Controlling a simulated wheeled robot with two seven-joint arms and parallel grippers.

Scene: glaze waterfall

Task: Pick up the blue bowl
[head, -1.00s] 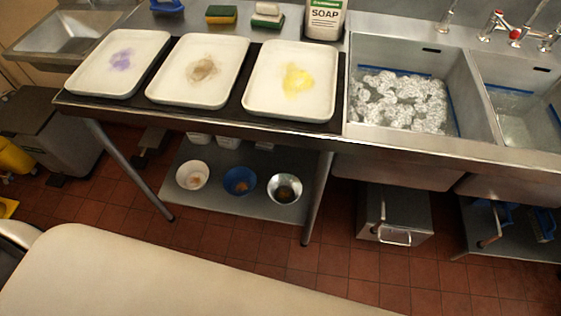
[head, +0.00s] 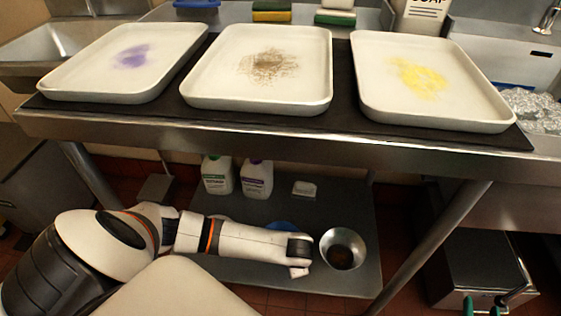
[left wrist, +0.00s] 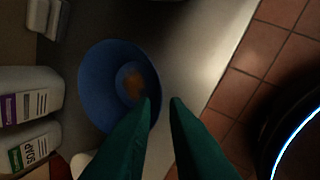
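The blue bowl (head: 282,226) is on the lower shelf, mostly hidden behind my left arm in the head view. In the left wrist view the blue bowl (left wrist: 92,85) shows almost whole, with a brownish-orange patch inside. My left gripper (left wrist: 163,100) has its two green fingers apart at the bowl's rim. One finger overlaps the bowl and the other is just outside it; I cannot tell whether they touch it. My right gripper (head: 485,304) is at the lower right of the head view, its green fingers apart and empty, partly cut off.
A metal bowl (head: 343,241) with dark contents stands to the right on the shelf (head: 355,205). Two white bottles (head: 217,176) (head: 257,180) stand at the back. The tabletop edge (head: 270,150) lies above, and a table leg (head: 430,245) is at right.

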